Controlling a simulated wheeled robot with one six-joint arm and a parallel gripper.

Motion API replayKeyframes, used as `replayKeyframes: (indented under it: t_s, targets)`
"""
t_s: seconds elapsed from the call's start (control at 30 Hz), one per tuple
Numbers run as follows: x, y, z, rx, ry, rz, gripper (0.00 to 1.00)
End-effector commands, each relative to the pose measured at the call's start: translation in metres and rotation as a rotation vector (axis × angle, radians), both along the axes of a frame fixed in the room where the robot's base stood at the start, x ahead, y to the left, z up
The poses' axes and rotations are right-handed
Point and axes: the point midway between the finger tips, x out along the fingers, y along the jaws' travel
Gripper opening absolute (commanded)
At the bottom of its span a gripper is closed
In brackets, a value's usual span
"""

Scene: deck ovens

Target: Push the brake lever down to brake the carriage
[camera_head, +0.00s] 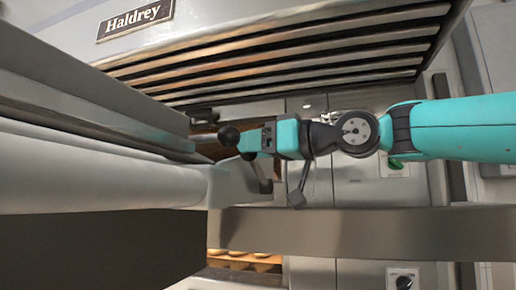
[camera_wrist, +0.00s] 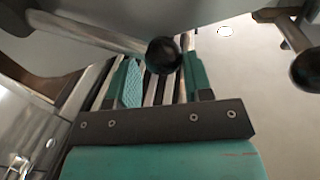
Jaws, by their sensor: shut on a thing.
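A lever with a black ball knob (camera_wrist: 163,55) is at my gripper (camera_wrist: 162,82) in the wrist view, and I take it for the brake lever. Its pale rod (camera_wrist: 85,30) runs off to the upper left. The teal fingers stand on either side of the knob, shut on it. In the head view the black knob (camera_head: 229,136) shows just left of my gripper (camera_head: 245,142), beside the end of a pale rounded carriage part (camera_head: 150,185). The fingertips are partly hidden there. I cannot tell from these views how far down the lever is.
A second black knob (camera_wrist: 307,70) on a rod is at the right of the wrist view. In the head view, a slatted oven hood (camera_head: 280,55) with a "Haldrey" plate (camera_head: 135,19) is above. A grey rail (camera_head: 370,232) crosses below. Loaves (camera_head: 240,255) show underneath.

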Motion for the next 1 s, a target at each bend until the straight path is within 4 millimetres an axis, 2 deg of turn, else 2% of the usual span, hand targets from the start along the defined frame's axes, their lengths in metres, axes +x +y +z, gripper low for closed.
replayKeyframes:
  t_s: [0.03,0.23,0.6,0.63,0.8,0.83,1.0]
  targets:
    - [0.011,-0.007,-0.014,-0.013,0.017,-0.031,0.04]
    - [0.008,-0.005,-0.027,-0.038,-0.045,-0.029,0.04]
    - [0.006,-0.003,-0.024,-0.051,-0.081,-0.029,0.04]
    - [0.006,-0.003,-0.024,-0.051,-0.081,-0.029,0.48]
    - [0.005,-0.002,-0.023,-0.051,-0.085,-0.027,0.88]
    - [0.004,-0.001,-0.022,-0.05,-0.085,-0.025,0.92]
    - [0.002,0.002,-0.02,-0.047,-0.091,-0.018,0.92]
